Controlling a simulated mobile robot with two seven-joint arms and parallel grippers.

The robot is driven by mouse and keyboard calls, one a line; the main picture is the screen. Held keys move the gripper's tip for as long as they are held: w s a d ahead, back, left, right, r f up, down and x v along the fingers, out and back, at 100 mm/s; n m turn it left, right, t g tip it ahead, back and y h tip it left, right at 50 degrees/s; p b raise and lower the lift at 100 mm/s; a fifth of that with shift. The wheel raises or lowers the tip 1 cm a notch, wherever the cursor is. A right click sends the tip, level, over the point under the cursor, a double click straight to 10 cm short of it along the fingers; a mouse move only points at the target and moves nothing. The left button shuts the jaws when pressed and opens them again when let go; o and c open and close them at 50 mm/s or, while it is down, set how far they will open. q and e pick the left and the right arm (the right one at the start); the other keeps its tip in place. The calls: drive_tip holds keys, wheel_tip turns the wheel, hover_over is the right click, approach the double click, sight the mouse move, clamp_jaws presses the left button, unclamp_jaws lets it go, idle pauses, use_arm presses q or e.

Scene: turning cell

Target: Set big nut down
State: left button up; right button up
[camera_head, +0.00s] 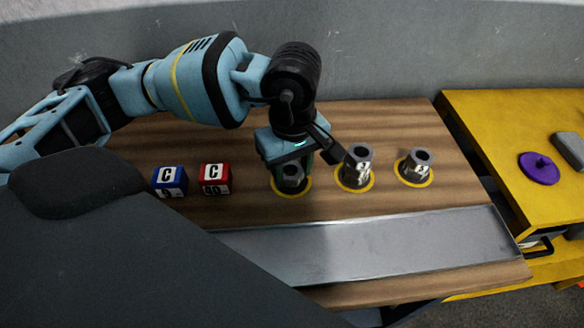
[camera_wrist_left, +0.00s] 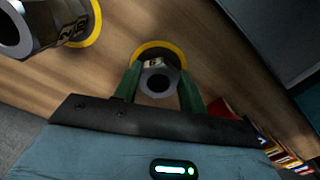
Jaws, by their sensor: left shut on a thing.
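The big nut (camera_head: 292,179), a dark grey hex piece with a round bore, is between the fingers of my left gripper (camera_head: 291,172). It stands upright over the leftmost yellow ring (camera_head: 303,191) on the wooden table. In the left wrist view the big nut (camera_wrist_left: 157,88) sits between the two green fingers of the left gripper (camera_wrist_left: 160,78), with the yellow ring (camera_wrist_left: 136,54) around its far side. The fingers are shut on it. I cannot tell whether its base touches the wood. My right gripper is not in view.
Two more grey hex pieces stand on yellow rings to the right, a taller one (camera_head: 357,166) close by and a shorter one (camera_head: 416,167). A blue cube (camera_head: 170,181) and a red cube (camera_head: 215,179) lie left. A metal strip (camera_head: 370,245) runs along the front.

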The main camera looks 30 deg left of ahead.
sight(293, 173)
use_arm(q)
drive_tip(key=shift+f, duration=0.3)
drive_tip(key=shift+f, duration=0.2)
drive_tip(key=o, duration=1.1)
wheel_tip(293, 173, up, 12)
drive_tip(key=shift+r, duration=0.2)
